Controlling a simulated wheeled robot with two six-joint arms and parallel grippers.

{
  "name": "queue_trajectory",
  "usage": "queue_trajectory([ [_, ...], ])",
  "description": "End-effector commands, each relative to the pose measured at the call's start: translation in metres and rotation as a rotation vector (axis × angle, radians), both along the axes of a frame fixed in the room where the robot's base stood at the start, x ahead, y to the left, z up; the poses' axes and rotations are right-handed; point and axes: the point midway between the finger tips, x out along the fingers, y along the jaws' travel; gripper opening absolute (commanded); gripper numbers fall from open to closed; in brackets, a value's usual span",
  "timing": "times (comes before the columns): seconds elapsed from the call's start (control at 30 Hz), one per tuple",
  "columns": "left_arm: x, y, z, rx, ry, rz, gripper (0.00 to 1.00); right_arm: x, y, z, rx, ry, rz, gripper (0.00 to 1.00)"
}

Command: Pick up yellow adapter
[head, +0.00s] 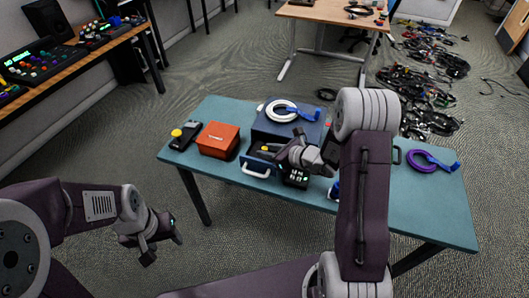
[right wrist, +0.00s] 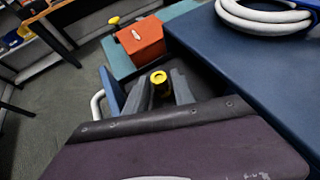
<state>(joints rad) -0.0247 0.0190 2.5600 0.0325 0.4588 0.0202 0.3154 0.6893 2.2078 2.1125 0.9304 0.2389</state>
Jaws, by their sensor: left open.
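The yellow adapter (right wrist: 158,78) stands between the two grey fingers of my right gripper (right wrist: 160,92) in the right wrist view, inside the open drawer (right wrist: 108,92). The fingers flank it closely; I cannot tell whether they press on it. In the head view my right gripper (head: 275,152) reaches from the right into the drawer of the dark blue cabinet (head: 262,124), and a bit of yellow shows by its fingers. My left gripper (head: 163,238) is open and empty, off the table at lower left.
A white cable coil (head: 281,110) with a blue end lies on the cabinet. An orange box (head: 218,139) and a black box with a yellow knob (head: 184,136) stand left of it on the teal table (head: 430,205). A purple cable (head: 430,160) lies at the right.

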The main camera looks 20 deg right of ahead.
Motion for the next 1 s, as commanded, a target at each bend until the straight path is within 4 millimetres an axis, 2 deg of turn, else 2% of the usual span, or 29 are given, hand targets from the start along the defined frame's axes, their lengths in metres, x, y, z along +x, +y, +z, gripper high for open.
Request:
queue_trajectory([
  [0.17,0.000,0.000,0.000,0.000,0.000,0.000,0.53,0.001,0.000,0.000,0.000,0.000,-0.001,0.30],
  [0.3,0.000,0.000,0.000,0.000,0.000,0.000,0.53,0.001,0.000,0.000,0.000,0.000,-0.001,0.00],
  [0.67,0.000,0.000,0.001,0.000,0.000,0.000,0.53,0.001,0.000,0.003,0.000,-0.001,0.000,0.00],
  [0.77,0.000,0.000,0.003,0.000,0.000,0.000,0.53,0.001,0.000,0.013,-0.001,-0.003,0.000,0.00],
  [0.93,0.000,0.000,0.011,0.000,0.000,0.000,0.53,0.001,0.000,0.045,-0.002,-0.006,0.001,0.00],
  [1.0,0.000,0.000,0.013,0.000,0.000,0.000,0.53,-0.006,-0.015,0.052,-0.001,-0.003,-0.007,0.00],
])
